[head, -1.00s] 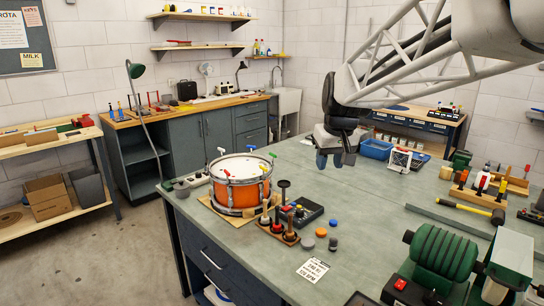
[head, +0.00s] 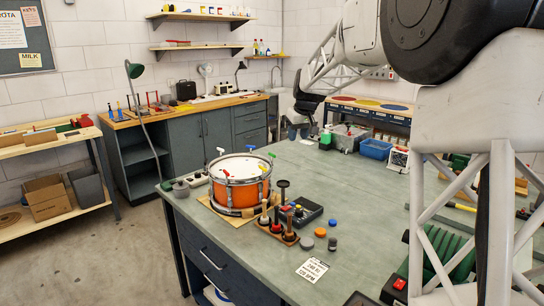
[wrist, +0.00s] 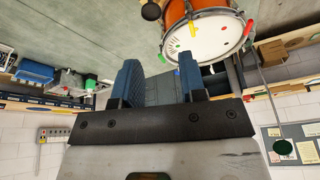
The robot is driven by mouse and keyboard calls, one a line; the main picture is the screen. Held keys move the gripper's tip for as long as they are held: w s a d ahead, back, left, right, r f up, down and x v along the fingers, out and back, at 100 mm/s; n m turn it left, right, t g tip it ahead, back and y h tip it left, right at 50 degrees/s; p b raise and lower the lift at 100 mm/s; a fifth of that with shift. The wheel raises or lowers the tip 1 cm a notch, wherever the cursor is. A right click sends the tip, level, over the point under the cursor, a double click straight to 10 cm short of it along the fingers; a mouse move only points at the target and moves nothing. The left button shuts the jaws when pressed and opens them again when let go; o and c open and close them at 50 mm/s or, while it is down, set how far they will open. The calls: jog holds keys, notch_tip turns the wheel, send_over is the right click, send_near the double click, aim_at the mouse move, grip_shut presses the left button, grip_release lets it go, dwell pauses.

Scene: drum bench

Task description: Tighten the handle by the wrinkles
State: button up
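An orange drum (head: 246,192) with a white head and metal rim stands on a brown board at the left end of the green bench. My gripper (head: 298,132) is beyond the drum to the right, above the bench's far edge, apart from every handle. In the wrist view its two blue fingers (wrist: 159,82) are spread and empty; the drum (wrist: 205,30) shows at upper right.
A rack of upright tools (head: 279,231), a dark control box (head: 300,209) and small caps stand right of the drum. A paper card (head: 312,269) lies at the front. A blue bin (head: 375,149) is at the back. The bench middle is clear. My arm hides the right side.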

jog(key=w+a+f+n, duration=0.1)
jog(key=w+a+f, duration=0.1)
jog(key=w, duration=0.4)
jog(key=w+a+f, duration=0.1)
jog(key=w+f, duration=0.2)
jog(key=w, duration=0.3)
jog(key=n+y, duration=0.1)
send_over(272, 154)
jog(key=s+d, duration=0.2)
notch_tip(272, 154, down, 6)
jog(key=shift+w+a, duration=0.15)
jog(key=shift+f, duration=0.15)
jog(key=shift+x, duration=3.85)
grip_shut()
